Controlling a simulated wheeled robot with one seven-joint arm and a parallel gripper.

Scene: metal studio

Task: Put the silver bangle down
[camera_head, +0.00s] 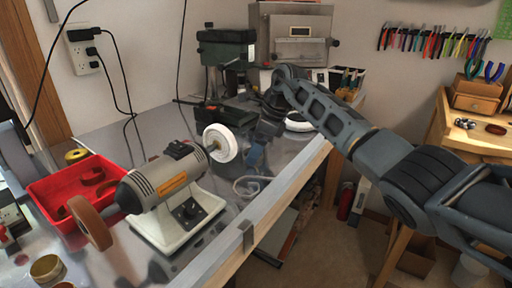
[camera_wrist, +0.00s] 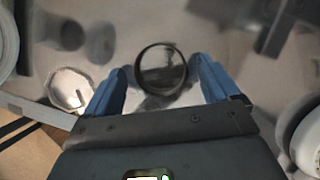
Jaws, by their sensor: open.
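My gripper (camera_wrist: 159,68) is open, with its two blue fingers spread apart in the wrist view. A thin round ring, which looks like the silver bangle (camera_wrist: 137,70), sits between the fingertips with its open face toward the camera. It looks dark-rimmed here, and there is a visible gap to each finger. It appears to rest on the grey bench top, though its exact height is hard to tell.
The polishing motor (camera_head: 165,190) with its white wheel (camera_head: 220,143) stands left of my gripper. A red tray (camera_head: 50,200) lies further left. A green machine (camera_head: 226,47) and a grey oven (camera_head: 300,45) stand behind. The bench's wooden front edge (camera_head: 285,205) runs close by.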

